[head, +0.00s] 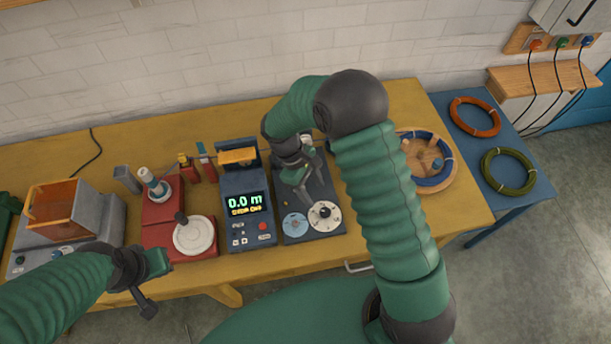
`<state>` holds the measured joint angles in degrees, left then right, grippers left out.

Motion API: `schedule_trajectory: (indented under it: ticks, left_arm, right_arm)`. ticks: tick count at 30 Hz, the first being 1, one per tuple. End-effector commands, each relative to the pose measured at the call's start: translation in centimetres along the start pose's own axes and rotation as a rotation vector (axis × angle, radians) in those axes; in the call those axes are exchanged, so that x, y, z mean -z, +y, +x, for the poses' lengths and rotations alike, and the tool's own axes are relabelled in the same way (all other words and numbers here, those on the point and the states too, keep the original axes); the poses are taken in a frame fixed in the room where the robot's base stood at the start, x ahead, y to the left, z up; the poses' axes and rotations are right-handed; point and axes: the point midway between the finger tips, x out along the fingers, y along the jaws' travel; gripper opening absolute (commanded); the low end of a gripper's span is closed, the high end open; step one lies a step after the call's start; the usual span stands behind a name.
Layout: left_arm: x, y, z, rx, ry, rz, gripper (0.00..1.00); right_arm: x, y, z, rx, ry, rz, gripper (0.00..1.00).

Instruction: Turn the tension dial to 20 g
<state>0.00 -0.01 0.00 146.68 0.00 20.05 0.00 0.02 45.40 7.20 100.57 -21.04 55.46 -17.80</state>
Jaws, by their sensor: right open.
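A dark grey device (284,206) stands on the yellow table, with two round discs on its front part. The right one is a white dial (325,215) with a dark centre; the left one is a light blue disc (295,224). Their markings are too small to read, so I cannot tell the setting. My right gripper (308,199) is open and points down over the device, just behind the white dial. My arm hides part of the device's back. My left gripper (156,277) is at the table's front edge, left of the dial, and its jaws are unclear.
A blue-grey meter (247,204) showing "0.0 m" stands directly left of the device. Further left are a red winder (163,218) with a white disc and a grey machine (88,222) with an orange bin. A round wooden tray (447,172) with a blue ring lies at right.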

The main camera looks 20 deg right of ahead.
Motion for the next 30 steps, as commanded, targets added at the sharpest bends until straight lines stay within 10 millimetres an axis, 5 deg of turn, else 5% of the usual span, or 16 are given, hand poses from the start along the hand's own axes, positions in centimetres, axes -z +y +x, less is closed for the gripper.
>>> schedule_trajectory:
  ticks: [3, 9, 25, 30]
  left_arm:
    - [-0.1, 0.0, 0.3, 0.0, 0.0, 0.0, 0.0]
    - [-0.1, 0.0, 0.5, 0.0, 0.0, 0.0, 0.0]
    - [-0.1, 0.0, 0.4, 0.0, 0.0, 0.0, 0.0]
    - [-0.1, 0.0, 0.4, 0.0, 0.0, 0.0, 0.0]
  right_arm:
    - [0.2, 0.1, -3.3, -0.003, 0.003, -0.001, 0.53]
    - [0.1, 0.1, -6.8, -0.001, 0.001, -0.001, 0.53]
    - [0.0, 0.0, -7.4, 0.001, 0.001, 0.001, 0.53]
    - [-1.9, -1.5, -7.8, -0.002, 0.128, 0.123, 0.53]
